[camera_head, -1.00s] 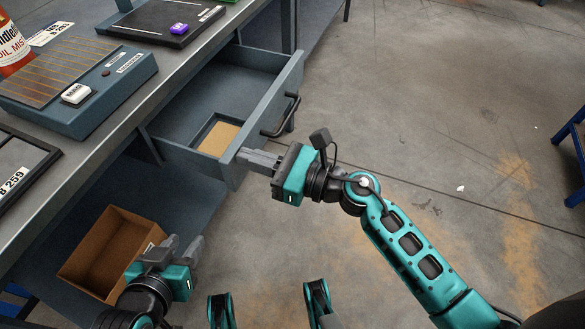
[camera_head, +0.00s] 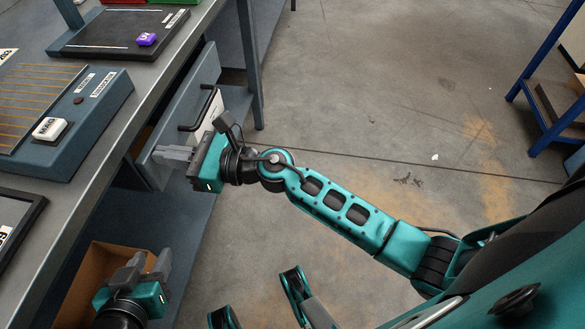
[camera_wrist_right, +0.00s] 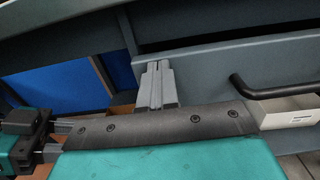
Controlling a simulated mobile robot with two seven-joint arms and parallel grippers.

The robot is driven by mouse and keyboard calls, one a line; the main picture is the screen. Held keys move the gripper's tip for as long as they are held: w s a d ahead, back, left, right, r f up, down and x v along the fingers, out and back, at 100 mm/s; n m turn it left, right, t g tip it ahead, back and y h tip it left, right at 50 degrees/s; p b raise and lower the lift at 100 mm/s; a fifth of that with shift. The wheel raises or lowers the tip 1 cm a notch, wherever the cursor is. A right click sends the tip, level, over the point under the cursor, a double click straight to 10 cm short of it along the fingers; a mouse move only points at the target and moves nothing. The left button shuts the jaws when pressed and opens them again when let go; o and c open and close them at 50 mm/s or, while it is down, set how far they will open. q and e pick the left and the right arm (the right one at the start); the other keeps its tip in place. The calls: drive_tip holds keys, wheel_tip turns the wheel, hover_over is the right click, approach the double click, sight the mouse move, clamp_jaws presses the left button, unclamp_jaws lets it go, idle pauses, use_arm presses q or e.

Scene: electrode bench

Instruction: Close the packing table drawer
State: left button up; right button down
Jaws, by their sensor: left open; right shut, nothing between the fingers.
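The packing table (camera_head: 150,75) is a grey bench along the left of the head view. Its grey-blue drawer (camera_head: 206,75) is mostly in, with a narrow opening behind the front panel. A black bar handle (camera_head: 206,110) is on the front. My right gripper (camera_head: 160,152) is shut and empty, its fingertips against or very close to the near end of the drawer front. In the right wrist view the fingers (camera_wrist_right: 158,70) point at the grey front panel (camera_wrist_right: 225,68); contact is unclear. My left gripper (camera_head: 148,265) is open and empty, low near a cardboard box.
The cardboard box (camera_head: 92,275) is on the lower shelf. On the tabletop are a blue-grey device (camera_head: 100,105) with a white block (camera_head: 49,129), and a black tray with a purple item (camera_head: 146,39). A blue-framed stand (camera_head: 545,85) is at right. The floor between is clear.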

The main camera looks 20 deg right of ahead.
drive_tip(key=shift+w+a+r, duration=0.15)
drive_tip(key=shift+a+r, duration=0.05)
drive_tip(key=shift+r, duration=0.1)
drive_tip(key=shift+d+f, duration=0.1)
